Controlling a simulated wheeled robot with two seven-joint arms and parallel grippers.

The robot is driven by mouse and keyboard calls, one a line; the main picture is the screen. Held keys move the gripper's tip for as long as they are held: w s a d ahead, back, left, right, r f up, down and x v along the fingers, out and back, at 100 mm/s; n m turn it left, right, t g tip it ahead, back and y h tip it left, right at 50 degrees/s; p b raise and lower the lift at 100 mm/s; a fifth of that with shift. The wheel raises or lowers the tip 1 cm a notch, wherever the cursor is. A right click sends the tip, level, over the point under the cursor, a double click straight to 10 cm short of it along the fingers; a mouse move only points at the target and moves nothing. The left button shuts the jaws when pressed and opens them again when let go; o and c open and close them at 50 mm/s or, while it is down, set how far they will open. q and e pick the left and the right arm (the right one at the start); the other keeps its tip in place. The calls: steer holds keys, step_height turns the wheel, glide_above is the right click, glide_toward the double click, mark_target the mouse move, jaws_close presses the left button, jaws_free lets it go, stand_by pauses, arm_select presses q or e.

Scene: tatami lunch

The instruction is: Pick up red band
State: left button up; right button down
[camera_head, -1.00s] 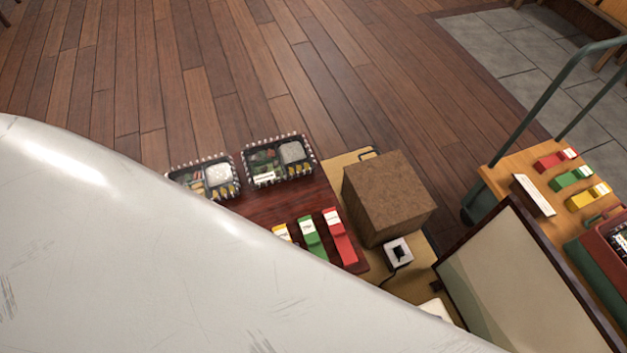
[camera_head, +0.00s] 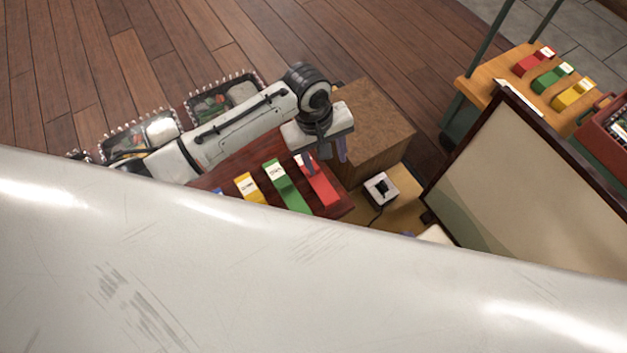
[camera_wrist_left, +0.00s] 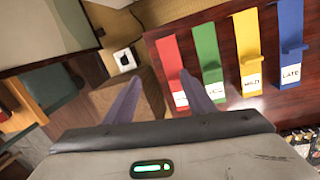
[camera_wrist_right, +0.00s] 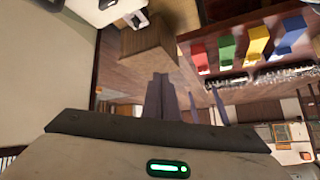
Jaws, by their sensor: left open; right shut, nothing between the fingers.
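The red band (camera_head: 322,188), with a white label at one end, lies on a dark red table beside a green band (camera_head: 287,186). My left gripper (camera_head: 325,158) is open above the labelled end of the red band. In the left wrist view the red band (camera_wrist_left: 171,58) shows just beyond the open fingertips (camera_wrist_left: 161,76), nearer the right finger; no contact is visible. My right gripper (camera_wrist_right: 162,76) is shut and empty, away from the red band (camera_wrist_right: 200,55); it is not visible in the head view. A second red band (camera_head: 533,62) lies on a wooden cart.
A yellow band (camera_head: 250,187) lies left of the green one. A brown box (camera_head: 375,125) stands close right of my left gripper. A small white-and-black device (camera_head: 381,190) sits on the mat. A framed panel (camera_head: 530,160) stands right. Bento boxes (camera_head: 222,90) lie behind my left arm.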

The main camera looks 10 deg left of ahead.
mark_target(327, 194)
arm_select(q)
steer(key=w+a+f+n+b, duration=0.1)
steer(key=w+a+f+n+y+b, duration=0.1)
steer(key=a+f+b, duration=0.1)
steer(key=shift+w+a+f+g+y, duration=0.1)
steer(key=shift+w+a+g+y, duration=0.1)
steer(key=shift+a+g+y, duration=0.1)
step_height(327, 194, down, 5)
steer(key=b, duration=0.3)
steer(key=shift+s+d+b, duration=0.15)
steer(key=shift+b, duration=0.15)
steer(key=shift+f, duration=0.25)
arm_select(e)
steer(key=a+f, duration=0.1)
steer(key=a+f+n+g, duration=0.1)
steer(key=w+a+f+g+y, duration=0.1)
steer(key=f, duration=0.1)
steer(key=shift+a, duration=0.2)
arm_select(q)
steer(key=c, duration=0.8)
